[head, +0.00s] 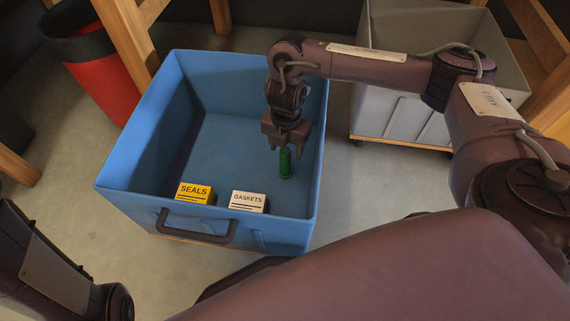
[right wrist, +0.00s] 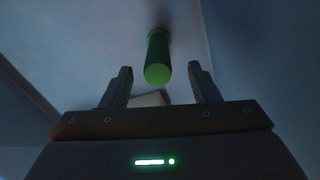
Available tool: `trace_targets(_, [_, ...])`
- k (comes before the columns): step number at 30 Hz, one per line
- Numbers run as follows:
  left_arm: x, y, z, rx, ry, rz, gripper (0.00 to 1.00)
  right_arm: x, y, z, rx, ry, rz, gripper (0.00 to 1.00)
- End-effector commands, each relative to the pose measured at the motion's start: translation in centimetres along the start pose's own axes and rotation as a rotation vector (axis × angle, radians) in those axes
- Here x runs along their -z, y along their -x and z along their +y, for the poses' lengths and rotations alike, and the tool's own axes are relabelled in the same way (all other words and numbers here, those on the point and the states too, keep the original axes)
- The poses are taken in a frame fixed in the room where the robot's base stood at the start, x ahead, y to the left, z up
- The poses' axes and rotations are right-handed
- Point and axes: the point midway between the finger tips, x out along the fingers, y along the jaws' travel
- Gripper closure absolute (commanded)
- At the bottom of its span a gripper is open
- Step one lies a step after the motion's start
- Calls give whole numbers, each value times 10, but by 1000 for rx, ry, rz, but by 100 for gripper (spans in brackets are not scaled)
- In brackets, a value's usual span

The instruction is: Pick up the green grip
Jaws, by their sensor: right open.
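The green grip (head: 285,164) is a small green cylinder standing upright inside the blue bin (head: 138,204), towards its right side. My right gripper (head: 286,147) reaches down into the bin, just above the grip. In the right wrist view the green grip (right wrist: 158,62) shows beyond and between the fingertips of my right gripper (right wrist: 162,74). The fingers are apart and I see nothing held between them. The left arm shows at the lower left of the head view, but its gripper is out of view.
In the bin, a yellow SEALS box (head: 194,193) and a white GASKETS box (head: 248,201) stand by the front wall. A grey bin (head: 400,118) is behind right, a red bin (head: 100,80) behind left. The middle of the blue bin's floor is clear.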

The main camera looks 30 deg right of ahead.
Motion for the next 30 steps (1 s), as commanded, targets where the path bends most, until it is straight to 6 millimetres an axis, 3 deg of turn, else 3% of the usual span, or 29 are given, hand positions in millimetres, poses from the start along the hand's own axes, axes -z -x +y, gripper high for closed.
trace_targets(1, [6, 8, 0, 4, -5, 8, 64, 1, -13, 1, 0, 0, 0, 45])
trace_targets(7, [12, 36, 4, 3, -4, 3, 64, 2, -39, 3, 0, -1, 1, 45])
trace_targets(17, [12, 37, 4, 3, -4, 3, 64, 1, -40, 2, 0, 0, 1, 45])
trace_targets(28, [12, 37, 4, 3, -3, 3, 64, 1, -40, 2, 0, 0, 0, 93])
trace_targets(30, [12, 37, 4, 3, -3, 3, 64, 1, -40, 2, 0, 0, 0, 94])
